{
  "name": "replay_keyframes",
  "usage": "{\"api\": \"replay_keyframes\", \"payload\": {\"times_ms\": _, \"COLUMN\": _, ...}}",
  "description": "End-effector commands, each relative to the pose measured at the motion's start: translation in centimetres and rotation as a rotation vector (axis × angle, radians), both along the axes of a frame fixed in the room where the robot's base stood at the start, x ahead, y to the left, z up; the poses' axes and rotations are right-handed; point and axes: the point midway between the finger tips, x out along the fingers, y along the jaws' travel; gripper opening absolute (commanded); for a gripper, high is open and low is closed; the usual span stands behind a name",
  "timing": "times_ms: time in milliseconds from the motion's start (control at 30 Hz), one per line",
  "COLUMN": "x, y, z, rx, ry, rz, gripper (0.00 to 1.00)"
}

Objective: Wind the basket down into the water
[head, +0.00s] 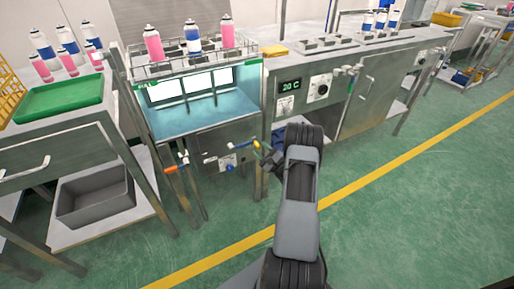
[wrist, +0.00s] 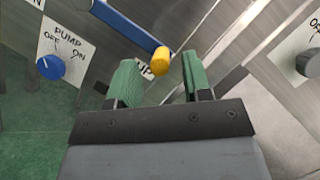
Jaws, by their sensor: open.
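The basket (head: 198,63) is a wire rack raised above the lit tank, holding upright pink and blue-white cans. The tank (head: 205,118) below it has a pale teal surface and bright back panels. In the wrist view, a blue crank arm (wrist: 128,24) ends in a yellow knob (wrist: 161,62), in front of a panel lettered "UP". My gripper (wrist: 158,78) is open, with its green fingers on either side of the knob and visible gaps to it. In the head view my gripper (head: 265,152) is at the tank's front, partly hidden by my arm.
A pump knob (wrist: 51,67) marked OFF and ON is left of the crank. A steel cabinet (head: 340,92) with a 20 C display stands right of the tank. At left are a green tray (head: 60,99) and a grey bin (head: 95,196). Green floor in front is clear.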

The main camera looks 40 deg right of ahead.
Motion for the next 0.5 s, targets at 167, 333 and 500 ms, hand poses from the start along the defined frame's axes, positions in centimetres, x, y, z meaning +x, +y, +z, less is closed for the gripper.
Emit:
{"api": "replay_keyframes", "payload": {"times_ms": 167, "x": 1.9, "y": 0.3, "z": 0.5, "rx": -0.001, "ry": -0.001, "rz": 0.0, "gripper": 0.45}}
{"api": "replay_keyframes", "payload": {"times_ms": 333, "x": 2.6, "y": 0.4, "z": 0.7, "rx": 0.0, "ry": 0.0, "rz": 0.001, "gripper": 0.45}}
{"api": "replay_keyframes", "payload": {"times_ms": 500, "x": 2.8, "y": 0.4, "z": 0.8, "rx": 0.0, "ry": 0.0, "rz": 0.0, "gripper": 0.45}}
